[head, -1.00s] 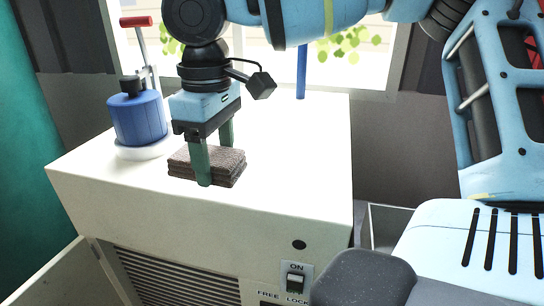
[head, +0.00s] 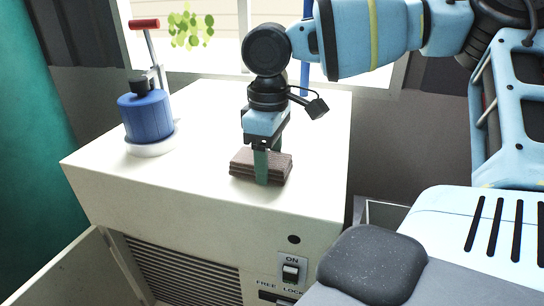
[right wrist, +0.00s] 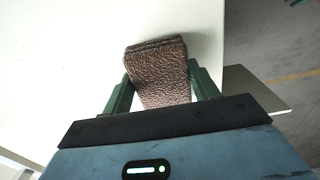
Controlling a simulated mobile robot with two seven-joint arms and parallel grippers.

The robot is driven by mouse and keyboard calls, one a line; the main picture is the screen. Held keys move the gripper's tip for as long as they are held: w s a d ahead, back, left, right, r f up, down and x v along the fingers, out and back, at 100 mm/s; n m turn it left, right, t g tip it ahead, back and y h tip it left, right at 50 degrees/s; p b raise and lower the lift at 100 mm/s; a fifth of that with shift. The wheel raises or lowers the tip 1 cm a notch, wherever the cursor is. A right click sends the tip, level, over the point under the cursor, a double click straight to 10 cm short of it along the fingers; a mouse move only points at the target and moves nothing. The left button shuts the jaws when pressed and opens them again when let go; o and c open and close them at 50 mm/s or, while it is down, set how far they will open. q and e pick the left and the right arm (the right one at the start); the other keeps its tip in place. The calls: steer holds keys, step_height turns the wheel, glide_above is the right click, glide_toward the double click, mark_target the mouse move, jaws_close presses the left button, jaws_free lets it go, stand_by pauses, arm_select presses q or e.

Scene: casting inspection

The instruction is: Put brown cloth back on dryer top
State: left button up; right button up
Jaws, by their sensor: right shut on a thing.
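The brown cloth (head: 244,166) is a folded, layered stack at the dryer top (head: 200,190), near its front right part. My right gripper (head: 268,168) points down with its green fingers on either side of the cloth and is shut on it. In the right wrist view the cloth (right wrist: 158,72) sits between the two green fingers (right wrist: 163,88), with the white top beneath it. Whether the cloth touches the top or hangs just above it I cannot tell. My left gripper is not in view.
A blue cylinder with a black cap (head: 146,116) stands on a white base at the back left of the top, with a red-handled lever (head: 150,40) behind it. A switch panel (head: 291,271) is on the front. The middle of the top is clear.

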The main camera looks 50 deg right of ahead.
steer(key=shift+f, duration=0.2)
steer(key=shift+f, duration=0.15)
steer(key=o, duration=0.9)
steer(key=shift+a+r+b, duration=0.15)
steer(key=shift+r+b, duration=0.05)
steer(key=shift+r, duration=1.75)
steer(key=shift+a+r+b, duration=0.15)
steer(key=shift+r, duration=1.8)
